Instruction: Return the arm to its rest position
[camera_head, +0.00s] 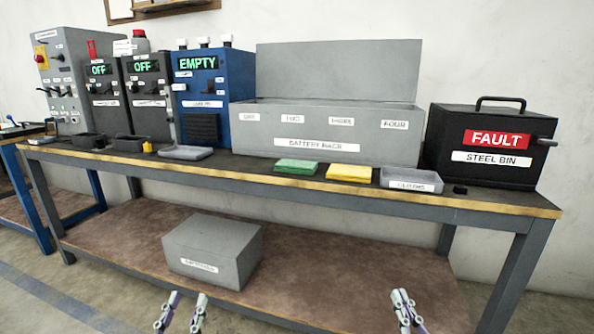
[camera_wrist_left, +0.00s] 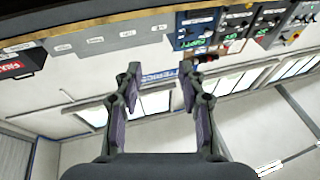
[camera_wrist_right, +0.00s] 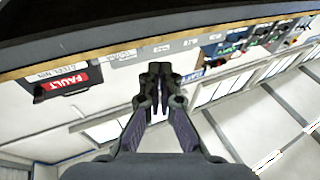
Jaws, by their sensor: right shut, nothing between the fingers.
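My left gripper (camera_head: 181,313) is low in front of the workbench in the head view, with its fingers apart and nothing between them. It also shows open in the left wrist view (camera_wrist_left: 160,78). My right gripper (camera_head: 405,308) is low in front of the bench, further right. In the right wrist view (camera_wrist_right: 160,72) its fingertips are together with nothing between them. Both grippers are apart from the bench and its objects.
The workbench (camera_head: 487,205) carries a grey battery rack (camera_head: 320,152), a black steel bin (camera_head: 480,172), a green cloth (camera_head: 296,167), a yellow cloth (camera_head: 349,172), a cloths tray (camera_head: 411,187) and a blue unit reading EMPTY (camera_head: 212,90). A grey box (camera_head: 213,250) sits on the lower shelf.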

